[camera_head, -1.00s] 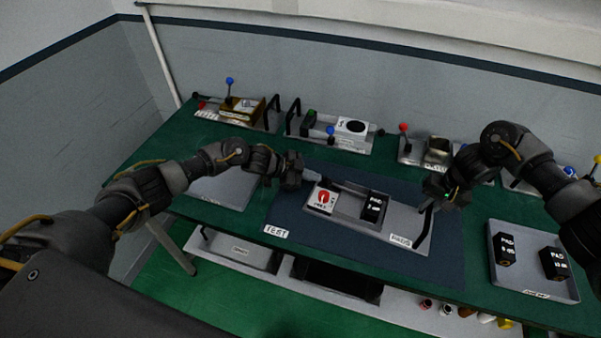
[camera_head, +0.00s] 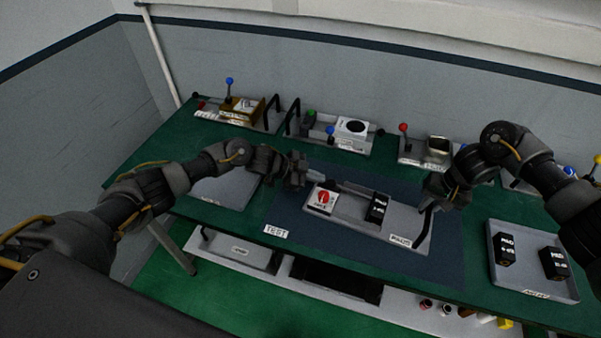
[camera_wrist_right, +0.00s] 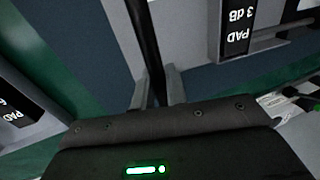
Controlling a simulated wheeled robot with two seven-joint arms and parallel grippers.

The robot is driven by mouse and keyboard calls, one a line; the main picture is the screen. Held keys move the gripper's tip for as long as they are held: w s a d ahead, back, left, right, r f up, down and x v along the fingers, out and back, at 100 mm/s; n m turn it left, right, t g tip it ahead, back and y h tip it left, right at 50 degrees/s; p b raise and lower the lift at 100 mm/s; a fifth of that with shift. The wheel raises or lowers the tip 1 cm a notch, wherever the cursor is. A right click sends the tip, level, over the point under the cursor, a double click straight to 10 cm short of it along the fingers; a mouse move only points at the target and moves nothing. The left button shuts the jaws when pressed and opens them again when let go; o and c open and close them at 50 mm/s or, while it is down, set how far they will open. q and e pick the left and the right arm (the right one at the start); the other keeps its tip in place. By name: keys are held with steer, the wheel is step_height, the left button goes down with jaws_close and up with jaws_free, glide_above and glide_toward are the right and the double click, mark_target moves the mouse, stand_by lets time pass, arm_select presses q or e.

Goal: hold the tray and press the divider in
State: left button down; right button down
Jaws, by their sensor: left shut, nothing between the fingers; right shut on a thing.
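The grey tray (camera_head: 350,226) labelled PADS lies on the dark blue mat. It holds a white box (camera_head: 321,199) with a red dial at its left and a black PAD block (camera_head: 377,207) near its middle. The block, marked 3 dB, shows in the right wrist view (camera_wrist_right: 238,28). I cannot tell which part is the divider. My left gripper (camera_head: 314,176) is shut and empty, just behind the white box; contact cannot be made out. My right gripper (camera_head: 432,200) is shut on the tray's black upright handle (camera_head: 425,222), also seen in the right wrist view (camera_wrist_right: 146,45).
A second grey tray (camera_head: 538,287) with two black PAD blocks stands at the right. Several devices with coloured knobs stand along the back, including a white-topped unit (camera_head: 352,127). A flat grey plate (camera_head: 228,190) lies behind my left forearm.

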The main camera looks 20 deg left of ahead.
arm_select(q)
steer(key=shift+w+a+r, duration=0.15)
steer(key=shift+a+r, duration=1.05)
steer(key=shift+r, duration=0.1)
steer(key=v, duration=1.2)
steer(key=shift+r, duration=0.1)
arm_select(e)
steer(key=c, duration=1.3)
jaws_free()
steer(key=shift+w+f, duration=0.1)
